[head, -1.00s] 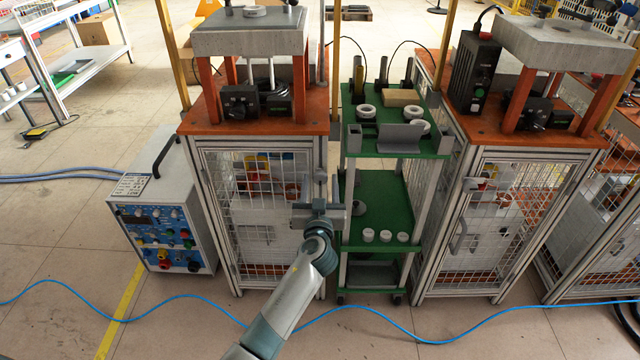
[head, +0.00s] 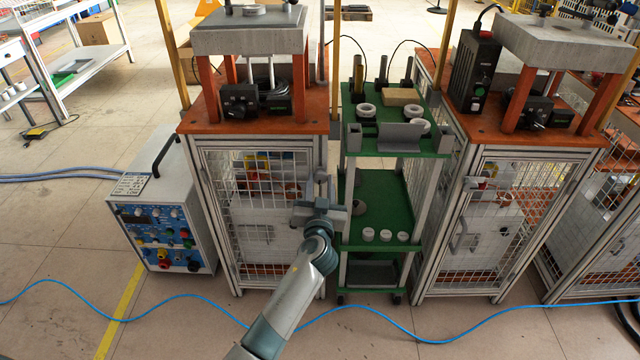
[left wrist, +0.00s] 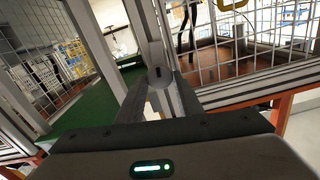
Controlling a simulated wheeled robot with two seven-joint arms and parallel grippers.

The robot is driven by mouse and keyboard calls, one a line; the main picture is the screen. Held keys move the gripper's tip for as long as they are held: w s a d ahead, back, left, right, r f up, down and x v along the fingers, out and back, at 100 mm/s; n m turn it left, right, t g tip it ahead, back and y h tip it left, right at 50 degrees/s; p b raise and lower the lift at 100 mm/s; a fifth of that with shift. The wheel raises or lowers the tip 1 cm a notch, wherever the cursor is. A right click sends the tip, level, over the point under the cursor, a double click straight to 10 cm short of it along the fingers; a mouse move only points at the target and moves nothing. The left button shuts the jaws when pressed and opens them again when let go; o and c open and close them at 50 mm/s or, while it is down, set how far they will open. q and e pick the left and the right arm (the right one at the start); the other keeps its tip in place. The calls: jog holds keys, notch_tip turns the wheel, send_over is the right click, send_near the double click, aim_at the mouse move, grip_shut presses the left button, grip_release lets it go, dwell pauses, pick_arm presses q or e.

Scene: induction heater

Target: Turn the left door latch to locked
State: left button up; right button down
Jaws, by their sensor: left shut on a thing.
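The left cabinet has a wire-mesh door (head: 262,178) in a grey metal frame, and the door looks closed. The left door latch is at the right edge of this door, mostly hidden behind my gripper in the head view. In the left wrist view the latch (left wrist: 160,75) shows as a grey rounded piece with a small dark mark, in front of the frame post. My left gripper (head: 322,190) is at the latch, with its fingers (left wrist: 160,98) shut on it. The latch's exact angle is hard to tell. My right gripper is not in view.
A green shelf cart (head: 378,190) with white rings stands close to the right of my gripper. A second caged cabinet (head: 495,220) is further right. A power unit (head: 158,215) stands left of the cabinet. A blue cable (head: 175,297) crosses the floor in front.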

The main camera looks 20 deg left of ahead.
pick_arm(q)
jog(key=shift+m, duration=1.2)
jog(key=m, duration=0.3)
jog(key=shift+d+m, duration=0.1)
jog(key=shift+m, duration=1.2)
jog(key=m, duration=0.2)
jog(key=shift+f+m+p, duration=0.1)
jog(key=shift+m+p, duration=0.2)
jog(key=shift+p, duration=0.1)
jog(key=shift+m, duration=0.5)
jog(key=shift+m+p, duration=0.45)
jog(key=shift+m, duration=0.75)
jog(key=shift+f+m+p, duration=0.15)
jog(key=shift+m+p, duration=0.2)
jog(key=shift+m, duration=0.85)
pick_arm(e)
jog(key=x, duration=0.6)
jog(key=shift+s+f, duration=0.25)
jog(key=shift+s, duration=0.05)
